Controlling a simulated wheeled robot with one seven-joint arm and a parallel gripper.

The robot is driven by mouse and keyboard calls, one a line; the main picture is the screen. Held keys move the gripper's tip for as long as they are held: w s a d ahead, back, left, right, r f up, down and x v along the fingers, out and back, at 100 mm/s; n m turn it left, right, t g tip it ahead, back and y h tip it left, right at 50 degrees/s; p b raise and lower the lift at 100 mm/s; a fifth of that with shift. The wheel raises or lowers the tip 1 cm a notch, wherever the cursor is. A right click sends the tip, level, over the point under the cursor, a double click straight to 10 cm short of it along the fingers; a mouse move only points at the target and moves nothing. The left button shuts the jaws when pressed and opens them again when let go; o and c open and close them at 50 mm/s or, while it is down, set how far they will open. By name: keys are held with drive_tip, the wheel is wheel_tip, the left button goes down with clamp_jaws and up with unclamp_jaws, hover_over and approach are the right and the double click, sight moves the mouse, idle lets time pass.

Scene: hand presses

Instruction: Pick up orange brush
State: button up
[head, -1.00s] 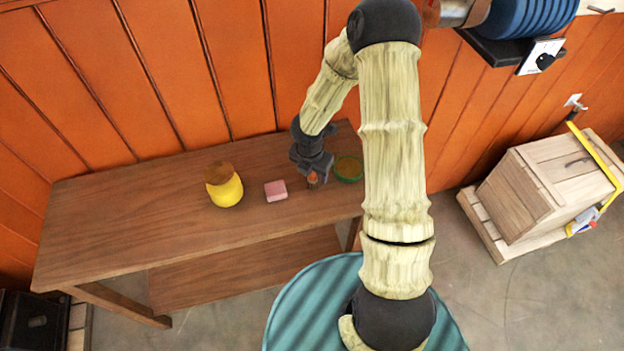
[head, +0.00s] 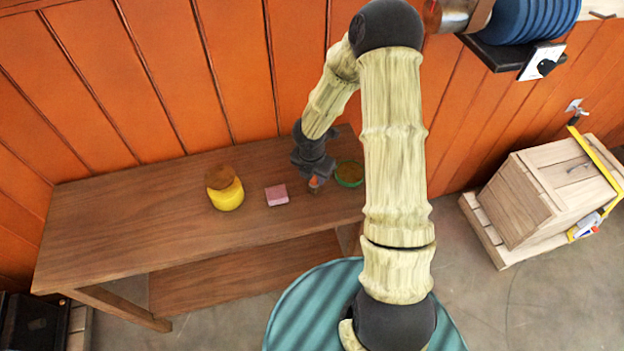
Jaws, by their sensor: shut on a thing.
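The orange brush (head: 314,183) is a small orange and brown piece at the tip of my gripper (head: 314,177), over the right part of the wooden table. My gripper points down and is shut on the brush. Most of the brush is hidden by the fingers. I cannot tell whether its lower end touches the tabletop.
On the wooden table (head: 120,220), a pink block (head: 276,195) lies just left of my gripper. A yellow jar with a brown top (head: 227,196) stands farther left. A green-rimmed round dish (head: 349,174) is close on the right. The table's left part is clear.

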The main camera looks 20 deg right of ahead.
wheel_tip(320, 180, up, 10)
drive_tip(key=shift+a+r+p, duration=0.1)
drive_tip(key=shift+a+p, duration=0.05)
drive_tip(key=shift+p, duration=0.75)
drive_tip(key=shift+w, duration=0.1)
drive_tip(key=shift+s, duration=0.2)
idle(0.3)
drive_tip(key=shift+w+f, duration=0.1)
drive_tip(key=shift+f, duration=0.1)
idle(0.7)
